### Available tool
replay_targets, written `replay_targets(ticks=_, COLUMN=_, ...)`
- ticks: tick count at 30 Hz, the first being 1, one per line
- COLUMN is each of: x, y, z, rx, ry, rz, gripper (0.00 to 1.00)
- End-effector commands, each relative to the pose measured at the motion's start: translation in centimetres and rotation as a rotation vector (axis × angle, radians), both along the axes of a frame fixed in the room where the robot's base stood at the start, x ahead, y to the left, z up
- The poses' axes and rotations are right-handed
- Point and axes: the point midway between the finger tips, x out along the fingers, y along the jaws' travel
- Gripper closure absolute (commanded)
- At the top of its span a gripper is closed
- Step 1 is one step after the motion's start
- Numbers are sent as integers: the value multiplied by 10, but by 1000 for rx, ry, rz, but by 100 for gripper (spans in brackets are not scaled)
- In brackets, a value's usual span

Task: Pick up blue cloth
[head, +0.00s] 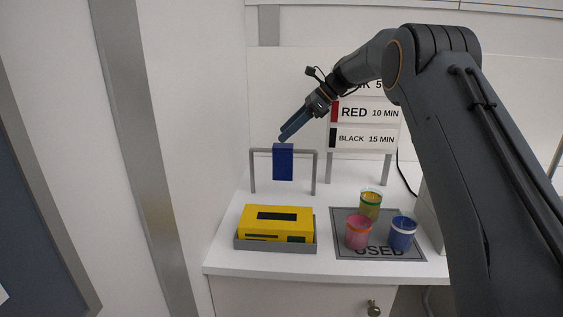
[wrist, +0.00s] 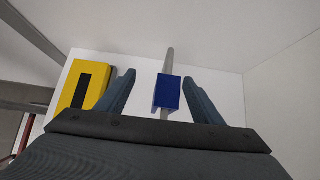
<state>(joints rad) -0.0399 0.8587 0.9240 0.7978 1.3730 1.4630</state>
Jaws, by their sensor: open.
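The blue cloth (head: 283,164) hangs folded over the top bar of a small grey rail (head: 315,172) on the white counter. My gripper (head: 284,136) is just above the cloth in the head view, with its fingers pointing down and left. In the wrist view the gripper (wrist: 160,85) is open, and the cloth (wrist: 167,93) shows between the two fingers, nearer the right one. I cannot tell whether a finger touches the cloth. Part of the rail (wrist: 170,55) runs up behind it.
A yellow box (head: 260,222) sits in a grey tray (head: 275,246) in front of the rail. Pink (head: 359,232), yellow (head: 370,204) and blue (head: 402,233) jars stand on a grey mat (head: 345,253) to the right. A sign (head: 362,138) with "RED 10 MIN" stands behind.

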Motion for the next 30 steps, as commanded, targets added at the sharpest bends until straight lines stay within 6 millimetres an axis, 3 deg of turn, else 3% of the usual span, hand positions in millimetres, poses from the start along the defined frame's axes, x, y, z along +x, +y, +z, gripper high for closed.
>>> replay_targets(ticks=6, x=11, y=-8, z=-25, rx=3, ry=1, rz=-13, gripper=39)
replay_targets(ticks=14, x=15, y=-4, z=-41, rx=6, ry=4, rz=-11, gripper=39)
replay_targets(ticks=30, x=17, y=30, z=-75, rx=4, ry=8, rz=-8, gripper=39)
